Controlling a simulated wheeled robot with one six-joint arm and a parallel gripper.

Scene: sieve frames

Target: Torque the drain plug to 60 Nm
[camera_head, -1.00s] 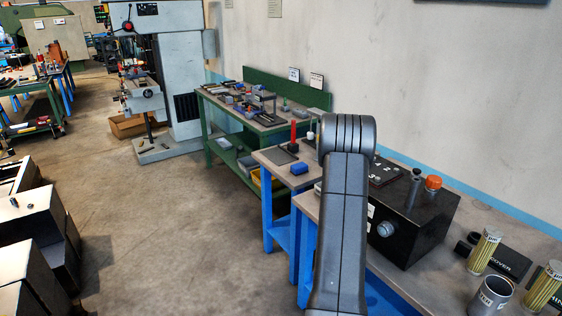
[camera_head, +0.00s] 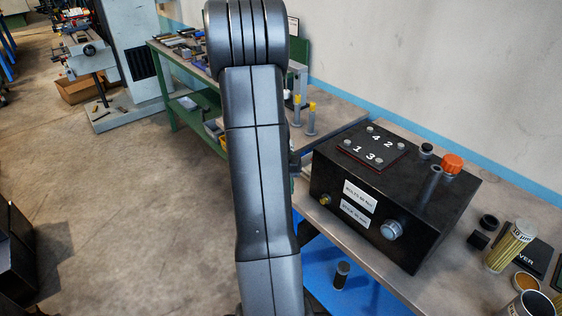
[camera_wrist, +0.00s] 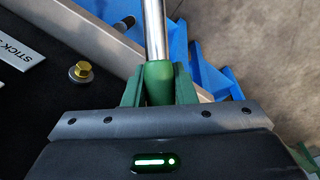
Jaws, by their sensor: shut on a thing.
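The drain plug, a brass-coloured hex bolt on a washer, sits in the black box's front face and shows in the wrist view (camera_wrist: 81,70) and the head view (camera_head: 324,199). In the wrist view my gripper (camera_wrist: 158,85) is shut on the green handle (camera_wrist: 158,80) of a tool with a chrome shaft (camera_wrist: 155,30). The handle lies right of the plug, apart from it. The shaft leaves the top of the picture, so its far end is hidden. My arm hides the gripper in the head view.
The black box (camera_head: 405,200) stands on the bench (camera_head: 400,278), with a numbered plate, an orange cap (camera_head: 452,164) and a round front fitting (camera_head: 392,229). Filter parts (camera_head: 508,246) stand at right. A dark cylinder (camera_head: 341,275) is below on the blue frame. Open floor lies left.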

